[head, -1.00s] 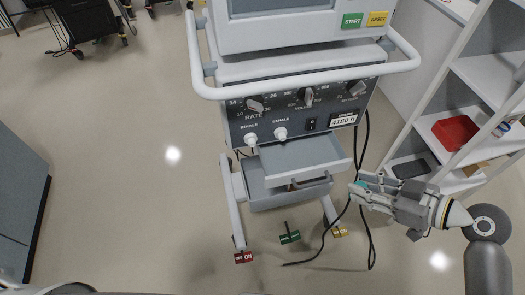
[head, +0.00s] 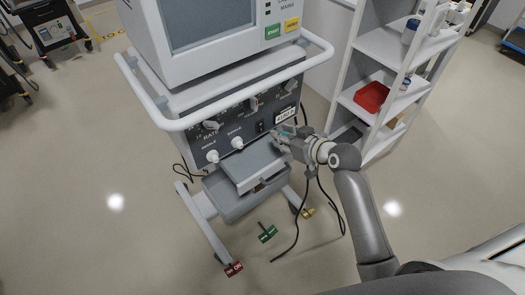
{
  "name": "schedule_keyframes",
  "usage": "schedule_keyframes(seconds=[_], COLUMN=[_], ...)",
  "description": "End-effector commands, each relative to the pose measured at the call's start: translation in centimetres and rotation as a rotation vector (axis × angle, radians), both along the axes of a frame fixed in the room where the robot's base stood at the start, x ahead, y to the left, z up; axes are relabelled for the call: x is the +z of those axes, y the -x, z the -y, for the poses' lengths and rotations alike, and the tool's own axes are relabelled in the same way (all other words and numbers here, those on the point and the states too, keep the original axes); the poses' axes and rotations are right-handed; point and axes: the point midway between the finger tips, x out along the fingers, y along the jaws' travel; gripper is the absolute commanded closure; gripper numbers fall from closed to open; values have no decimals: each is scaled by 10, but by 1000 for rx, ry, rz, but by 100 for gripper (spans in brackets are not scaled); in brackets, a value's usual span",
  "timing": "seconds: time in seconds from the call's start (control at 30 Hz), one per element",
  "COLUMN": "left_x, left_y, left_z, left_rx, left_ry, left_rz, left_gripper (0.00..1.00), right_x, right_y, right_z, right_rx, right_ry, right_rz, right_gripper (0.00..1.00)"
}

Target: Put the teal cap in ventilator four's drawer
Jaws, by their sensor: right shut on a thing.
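The ventilator (head: 200,113) stands at the centre, with knobs and an hours label on its front panel. Its number cannot be read. My left gripper is not in view.
A white shelf unit (head: 377,125) with a red bin (head: 371,97) stands at the right, close to my right arm. Black cables hang beside the drawer.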

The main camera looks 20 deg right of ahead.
Motion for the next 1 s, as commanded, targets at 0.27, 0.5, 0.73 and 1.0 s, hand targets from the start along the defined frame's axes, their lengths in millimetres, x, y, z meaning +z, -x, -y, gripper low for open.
schedule_keyframes(seconds=[0.27, 0.5, 0.73, 1.0], left_x=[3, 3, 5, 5], left_y=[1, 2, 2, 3], left_z=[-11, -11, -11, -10], left_rx=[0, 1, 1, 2], left_ry=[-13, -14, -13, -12], left_rz=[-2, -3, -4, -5], left_gripper=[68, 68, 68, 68], right_x=[-46, -62, -90, -96], right_y=[-21, -27, -28, -28], right_z=[-41, -51, -53, -53], right_rx=[1, 1, 0, 1], right_ry=[-2, 0, -1, 2], right_rz=[-2, 0, -2, -3], right_gripper=[84, 84, 84, 84])
